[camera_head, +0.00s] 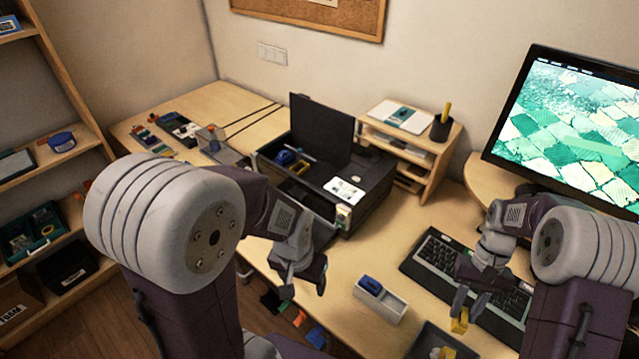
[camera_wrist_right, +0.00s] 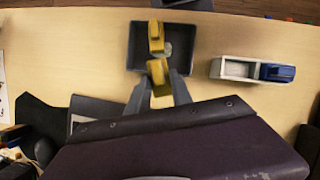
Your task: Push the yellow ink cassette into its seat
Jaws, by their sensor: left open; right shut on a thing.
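A yellow ink cassette (camera_head: 460,322) is held in my right gripper (camera_head: 468,302), above the desk near the keyboard. It also shows in the right wrist view (camera_wrist_right: 159,76) between the two fingers. A second yellow piece (camera_wrist_right: 156,36) lies in a dark square tray (camera_wrist_right: 134,45). The black printer (camera_head: 373,186) stands open with its lid raised, and a blue cassette (camera_head: 285,157) shows inside it. The yellow seat is too small to tell. My left gripper (camera_head: 303,288) is open and empty, in front of the printer near the desk's front edge.
A white two-part holder (camera_head: 390,308) with a blue cassette (camera_head: 370,285) stands left of the dark tray. The keyboard (camera_head: 460,275) and monitor (camera_head: 570,120) are at the right. A wooden organiser (camera_head: 428,170) stands beside the printer. The desk between printer and keyboard is clear.

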